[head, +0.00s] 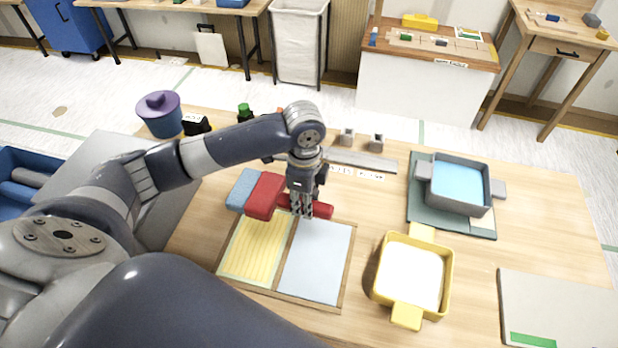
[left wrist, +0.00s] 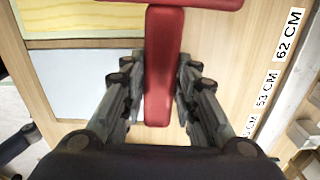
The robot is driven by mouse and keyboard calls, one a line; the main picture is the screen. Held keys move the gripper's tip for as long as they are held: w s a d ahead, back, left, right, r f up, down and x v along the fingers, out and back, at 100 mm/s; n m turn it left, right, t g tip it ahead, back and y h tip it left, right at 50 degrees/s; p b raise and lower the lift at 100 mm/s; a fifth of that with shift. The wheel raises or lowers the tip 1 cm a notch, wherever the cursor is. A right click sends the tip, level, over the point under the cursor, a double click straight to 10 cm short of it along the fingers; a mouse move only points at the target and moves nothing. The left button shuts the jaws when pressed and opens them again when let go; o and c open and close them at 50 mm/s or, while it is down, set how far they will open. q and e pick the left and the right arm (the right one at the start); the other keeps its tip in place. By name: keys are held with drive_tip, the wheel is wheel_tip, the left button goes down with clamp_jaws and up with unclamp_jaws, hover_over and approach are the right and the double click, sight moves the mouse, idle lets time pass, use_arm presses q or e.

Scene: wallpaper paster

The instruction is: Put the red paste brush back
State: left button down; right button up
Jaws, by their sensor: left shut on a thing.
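The red paste brush (head: 265,195) has a thick block head and a straight handle. My left gripper (head: 302,210) points down with its fingers on either side of the handle, shut on it. In the left wrist view the red handle (left wrist: 161,70) runs between the fingertips (left wrist: 160,88), with the head at the top edge. Whether the brush touches the table cannot be told. A blue block (head: 240,188) lies just left of the red head, partly hidden by it. My right gripper is not in view.
A framed board with yellow striped (head: 258,246) and pale blue (head: 318,262) panels lies in front. A yellow tray (head: 378,284) with white contents and a grey tub (head: 462,206) with blue contents stand right. A grey rail (head: 365,160) lies behind. A purple-lidded pot (head: 160,115) stands back left.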

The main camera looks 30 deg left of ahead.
use_arm(q)
drive_tip(key=w, duration=0.2)
drive_tip(key=w+a, duration=0.1)
drive_tip(key=w, duration=0.1)
drive_tip(key=w+a, duration=0.1)
drive_tip(key=w, duration=0.1)
drive_tip(key=shift+w+f, duration=0.2)
drive_tip(key=shift+f, duration=0.1)
drive_tip(key=shift+w+a+f, duration=0.1)
drive_tip(key=shift+w+a, duration=0.1)
drive_tip(key=shift+w, duration=0.35)
drive_tip(key=shift+w+a, duration=0.2)
drive_tip(key=shift+w, duration=0.35)
drive_tip(key=f+p, duration=0.2)
drive_tip(key=shift+w+a+f, duration=0.15)
drive_tip(key=shift+w+f, duration=0.15)
drive_tip(key=shift+w, duration=0.1)
drive_tip(key=shift+f, duration=0.3)
drive_tip(key=c, duration=1.2)
unclamp_jaws()
drive_tip(key=shift+c, duration=0.2)
drive_tip(key=shift+s+f, duration=0.1)
